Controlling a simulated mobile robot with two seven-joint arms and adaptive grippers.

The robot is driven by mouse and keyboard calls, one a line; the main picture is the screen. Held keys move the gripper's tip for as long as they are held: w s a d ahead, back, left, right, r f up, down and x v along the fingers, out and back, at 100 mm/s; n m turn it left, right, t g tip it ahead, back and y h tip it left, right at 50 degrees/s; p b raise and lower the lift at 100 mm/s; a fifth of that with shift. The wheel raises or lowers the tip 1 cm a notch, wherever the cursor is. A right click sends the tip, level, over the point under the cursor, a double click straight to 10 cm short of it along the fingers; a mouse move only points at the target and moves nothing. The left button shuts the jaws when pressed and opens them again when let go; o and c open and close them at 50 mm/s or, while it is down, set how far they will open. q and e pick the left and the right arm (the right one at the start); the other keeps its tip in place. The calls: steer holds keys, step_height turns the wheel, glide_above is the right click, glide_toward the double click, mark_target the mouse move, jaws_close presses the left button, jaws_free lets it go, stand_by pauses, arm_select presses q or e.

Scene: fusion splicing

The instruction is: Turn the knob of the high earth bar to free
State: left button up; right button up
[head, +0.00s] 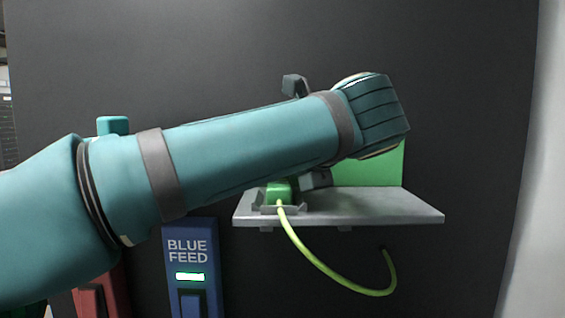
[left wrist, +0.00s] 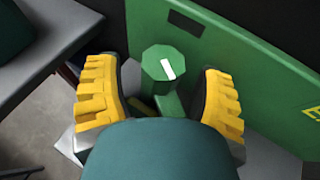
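In the left wrist view a green many-sided knob (left wrist: 168,66) faces me, with a short white mark tilted from upper left to lower right. It stands in front of a green plate (left wrist: 235,62), which also shows in the head view (head: 385,168). My left gripper (left wrist: 160,75) is open, with one yellow-padded finger on each side of the knob and gaps between. In the head view my left arm hides the knob and most of the gripper; only dark finger parts show above and below it. My right gripper is in neither view.
A grey shelf (head: 400,205) carries a green block (head: 279,192) with a yellow-green cable (head: 325,275) looping below. A blue unit marked BLUE FEED (head: 188,252) and a red unit (head: 95,295) are lower left. The dark panel (head: 470,110) at right is clear.

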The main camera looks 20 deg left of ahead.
arm_select(q)
steer(key=v, duration=1.2)
steer(key=shift+a, duration=0.1)
